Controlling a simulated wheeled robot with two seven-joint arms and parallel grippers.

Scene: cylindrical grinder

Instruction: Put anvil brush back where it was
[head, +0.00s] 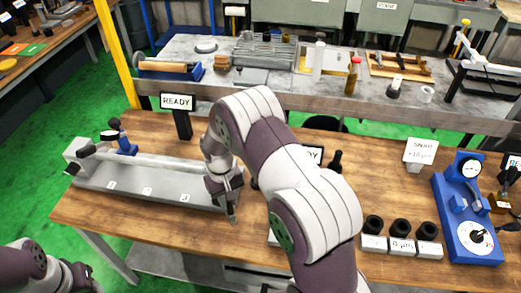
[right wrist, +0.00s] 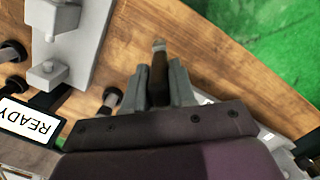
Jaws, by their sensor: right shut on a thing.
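My right gripper (head: 229,203) is over the wooden table, just beyond the right end of the long grey fixture (head: 150,190). In the right wrist view, its two grey fingers (right wrist: 160,85) are shut on a slim dark brown piece with a paler tip, apparently the anvil brush (right wrist: 158,66). The tip points out past the fingers toward the bare wood; I cannot tell whether it touches the table. My left gripper (head: 82,277) is at the lower left corner of the head view, low beside the table, its fingers too unclear to read.
A READY sign (head: 177,101) stands behind the fixture. A blue dial gauge (head: 468,212), a SNAP sign (head: 420,151) and black rings on white blocks (head: 400,229) are on the right. A grey rear bench (head: 270,92) holds tools. My right arm hides the table's middle.

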